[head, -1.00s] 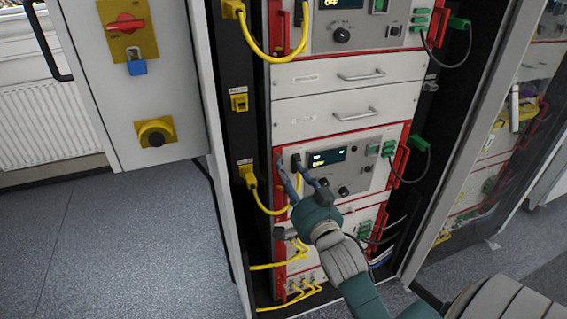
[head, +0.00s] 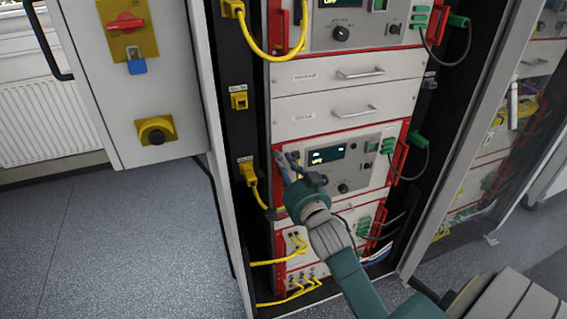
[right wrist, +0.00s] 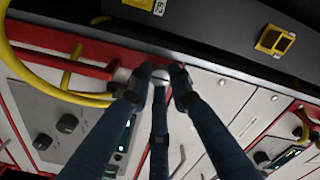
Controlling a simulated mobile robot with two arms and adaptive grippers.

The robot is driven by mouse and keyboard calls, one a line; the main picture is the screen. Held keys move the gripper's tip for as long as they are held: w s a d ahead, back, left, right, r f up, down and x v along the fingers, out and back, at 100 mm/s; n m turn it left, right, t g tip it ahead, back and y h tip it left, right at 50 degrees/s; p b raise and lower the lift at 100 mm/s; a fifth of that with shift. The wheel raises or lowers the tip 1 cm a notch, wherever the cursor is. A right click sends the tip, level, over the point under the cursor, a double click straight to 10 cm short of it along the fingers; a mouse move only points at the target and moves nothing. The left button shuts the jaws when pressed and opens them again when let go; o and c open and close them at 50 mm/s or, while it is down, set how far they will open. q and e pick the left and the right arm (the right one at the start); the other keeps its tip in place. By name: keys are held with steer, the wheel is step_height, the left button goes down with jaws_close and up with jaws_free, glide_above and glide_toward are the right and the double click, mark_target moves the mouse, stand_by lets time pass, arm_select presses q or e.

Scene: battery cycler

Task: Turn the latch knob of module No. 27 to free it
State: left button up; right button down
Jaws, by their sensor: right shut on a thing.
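The module with the lit display (head: 355,172) sits in the rack below two blank drawers; I cannot read its number. My right gripper (head: 285,158) is at the module's upper left corner, next to the red frame. In the right wrist view the dark fingers of the gripper (right wrist: 160,82) are closed in around a small pale round latch knob (right wrist: 161,74) on the red edge. The fingers hide most of the knob, so its turn angle cannot be told. In the head view the knob is hidden behind the fingers. My left gripper is not in view.
A yellow cable (head: 256,193) and its plug lie just left of the gripper. Green connectors (head: 415,140) with a dark cable are on the module's right. A grey cabinet (head: 170,75) stands left of the rack. The floor (head: 120,235) at left is clear.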

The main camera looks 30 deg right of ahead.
steer(key=shift+n, duration=0.3)
steer(key=n+p, duration=0.6)
steer(key=n, duration=1.1)
steer(key=shift+n, duration=0.4)
stand_by(0.4)
steer(key=c, duration=1.6)
jaws_free()
